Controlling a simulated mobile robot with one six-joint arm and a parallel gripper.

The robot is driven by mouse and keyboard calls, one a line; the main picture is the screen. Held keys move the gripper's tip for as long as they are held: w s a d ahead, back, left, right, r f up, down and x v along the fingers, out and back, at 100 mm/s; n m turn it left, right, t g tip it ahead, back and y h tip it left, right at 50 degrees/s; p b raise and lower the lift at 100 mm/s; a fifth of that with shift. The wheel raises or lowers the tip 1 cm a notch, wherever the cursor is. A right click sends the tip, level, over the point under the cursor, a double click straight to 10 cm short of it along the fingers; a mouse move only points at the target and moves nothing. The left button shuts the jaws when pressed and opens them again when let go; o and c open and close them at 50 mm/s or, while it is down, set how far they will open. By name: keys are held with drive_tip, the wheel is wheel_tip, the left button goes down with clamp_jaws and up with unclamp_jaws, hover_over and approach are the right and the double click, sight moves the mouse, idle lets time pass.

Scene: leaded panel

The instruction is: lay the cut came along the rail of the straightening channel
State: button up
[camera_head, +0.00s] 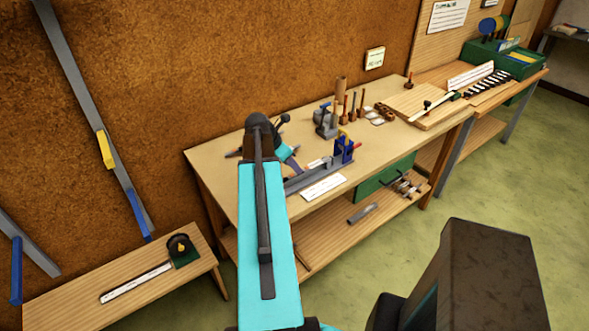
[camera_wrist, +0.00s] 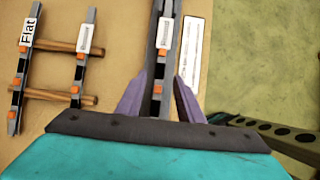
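In the wrist view my gripper (camera_wrist: 161,80) has two purple fingers standing apart, one on each side of a long grey rail (camera_wrist: 167,12). The rail carries orange pieces, dark sections and a white label. It looks like the straightening channel, which also shows in the head view (camera_head: 318,174) as a grey bar near the bench's front edge. In the head view my arm hides part of the bench and the channel's left end.
In the wrist view a rack (camera_wrist: 75,73) of two grey bars, one labelled "Flat", and wooden rods lies left. A paper strip (camera_wrist: 192,55) lies right of the rail. In the head view a blue clamp (camera_head: 343,151) and upright tools (camera_head: 351,106) stand on the bench (camera_head: 225,150).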

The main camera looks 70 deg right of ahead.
drive_tip(key=b+v, duration=0.2)
drive_tip(key=v, duration=0.8)
drive_tip(key=shift+a+r+b, duration=0.15)
drive_tip(key=shift+r+b, duration=0.05)
drive_tip(key=shift+b, duration=0.1)
drive_tip(key=shift+w, duration=0.15)
idle(0.3)
drive_tip(key=w+a+f+m+t+y, duration=0.1)
drive_tip(key=w+a+f+m+t, duration=0.1)
drive_tip(key=w+a+f, duration=0.8)
drive_tip(key=w+a+f+m+t+y, duration=0.15)
drive_tip(key=w+a+f, duration=0.45)
drive_tip(key=w+a, duration=0.65)
drive_tip(key=w+a+f+m+y, duration=0.1)
drive_tip(key=a+f+m, duration=0.3)
drive_tip(key=a, duration=0.8)
drive_tip(key=a+f+m+y, duration=0.1)
drive_tip(key=a+f, duration=0.6)
drive_tip(key=a, duration=0.6)
drive_tip(key=w+a+f+m+y, duration=0.1)
drive_tip(key=a+f+m, duration=0.3)
drive_tip(key=a, duration=0.8)
drive_tip(key=s+f+n+g+b, duration=0.1)
drive_tip(key=s+f+g+b, duration=0.5)
drive_tip(key=s+f, duration=1.8)
drive_tip(key=shift+s+f, duration=0.4)
drive_tip(key=shift+s, duration=0.4)
